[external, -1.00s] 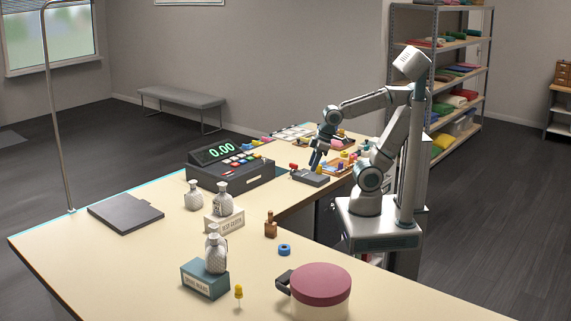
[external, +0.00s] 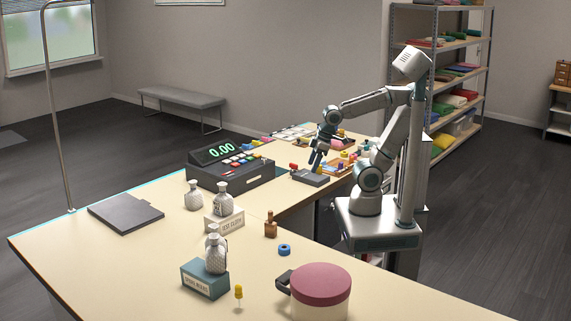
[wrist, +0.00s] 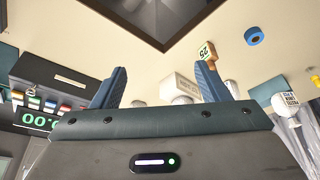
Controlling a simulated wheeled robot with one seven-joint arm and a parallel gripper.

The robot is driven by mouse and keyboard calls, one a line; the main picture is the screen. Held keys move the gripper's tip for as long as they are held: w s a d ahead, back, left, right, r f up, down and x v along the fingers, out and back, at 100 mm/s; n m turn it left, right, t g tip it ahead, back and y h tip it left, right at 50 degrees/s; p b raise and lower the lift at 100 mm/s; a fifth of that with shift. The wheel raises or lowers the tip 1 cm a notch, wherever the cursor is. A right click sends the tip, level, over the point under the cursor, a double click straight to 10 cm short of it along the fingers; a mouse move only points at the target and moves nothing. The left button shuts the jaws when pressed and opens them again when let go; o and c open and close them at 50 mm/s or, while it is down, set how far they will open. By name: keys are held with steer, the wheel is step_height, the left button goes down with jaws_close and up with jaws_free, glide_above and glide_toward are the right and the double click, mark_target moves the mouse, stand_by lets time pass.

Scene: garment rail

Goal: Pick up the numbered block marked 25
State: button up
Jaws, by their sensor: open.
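The block marked 25 (wrist: 206,50) shows in the wrist view, upper right of centre, with a pale numbered face and orange-brown wood. It stands just beyond my right fingertip, near a blue ring (wrist: 254,37). In the external view, a small brown upright piece (external: 270,227) beside the blue ring (external: 284,249) looks like the same block, but its number cannot be read there. My gripper (external: 316,158) is above the far part of the counter, well apart from it. In the wrist view my gripper (wrist: 162,80) has its two blue fingers spread, with nothing held between them.
A cash register (external: 230,166) and a small dark device (external: 310,178) stand near my gripper. Glass bottles, a label block (external: 205,279), a yellow pin (external: 239,292) and a red-lidded tub (external: 320,286) occupy the near counter. Bare counter (external: 140,265) lies at left.

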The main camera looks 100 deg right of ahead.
steer(key=shift+w, duration=0.1)
steer(key=n+g+b, duration=0.4)
steer(key=n+b, duration=0.2)
steer(key=n, duration=0.3)
glide_above(271, 223)
step_height(271, 223, down, 4)
steer(key=f, duration=0.8)
steer(key=shift+w+f, duration=0.2)
steer(key=shift+f, duration=0.15)
steer(key=f, duration=0.1)
steer(key=f+p, duration=0.1)
steer(key=f, duration=0.1)
steer(key=d+f, duration=0.1)
steer(key=shift+s+f, duration=0.2)
steer(key=shift+f, duration=0.2)
steer(key=shift+a+f, duration=0.1)
steer(key=shift+f, duration=0.25)
steer(key=c, duration=1.3)
steer(key=shift+o, duration=0.2)
steer(key=shift+r, duration=0.1)
